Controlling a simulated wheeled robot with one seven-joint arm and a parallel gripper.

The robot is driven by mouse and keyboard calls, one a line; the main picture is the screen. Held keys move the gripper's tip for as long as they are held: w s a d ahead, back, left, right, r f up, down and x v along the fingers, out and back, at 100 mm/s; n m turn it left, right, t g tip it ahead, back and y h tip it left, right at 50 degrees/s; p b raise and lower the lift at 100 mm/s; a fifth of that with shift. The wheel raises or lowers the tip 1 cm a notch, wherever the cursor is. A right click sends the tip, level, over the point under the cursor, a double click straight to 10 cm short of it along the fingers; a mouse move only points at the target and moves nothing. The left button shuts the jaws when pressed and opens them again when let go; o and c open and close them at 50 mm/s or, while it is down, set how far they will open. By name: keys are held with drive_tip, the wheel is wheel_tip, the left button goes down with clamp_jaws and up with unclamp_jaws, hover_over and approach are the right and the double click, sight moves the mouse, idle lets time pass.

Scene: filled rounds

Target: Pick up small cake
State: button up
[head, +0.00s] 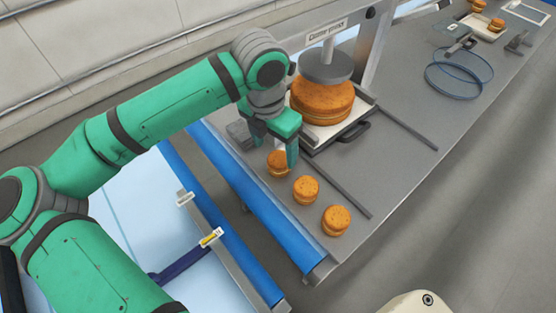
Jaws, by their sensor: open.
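Three small cakes stand in a row on the grey worktop near its blue edge: one nearest my gripper (279,163), a middle small cake (305,190) and a front small cake (336,221). My green gripper (278,155) is open, with its fingers pointing down at the farthest small cake. One finger overlaps that cake's right side in the picture. I cannot tell whether the finger touches it, and part of the cake is hidden behind the gripper.
A large cake (322,104) sits on a tray (350,124) under a round grey press (326,67). Two dark rails (337,188) run along the worktop. Blue rings (459,80) and a tray with small cakes (482,27) lie farther back.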

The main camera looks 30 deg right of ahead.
sight(278, 159)
drive_tip(key=shift+f, duration=0.55)
drive_tip(key=f, duration=0.3)
drive_tip(key=d+f, duration=0.1)
drive_tip(key=shift+s+f, duration=0.3)
drive_tip(key=shift+f, duration=0.05)
drive_tip(key=shift+w, duration=0.15)
drive_tip(key=c, duration=0.8)
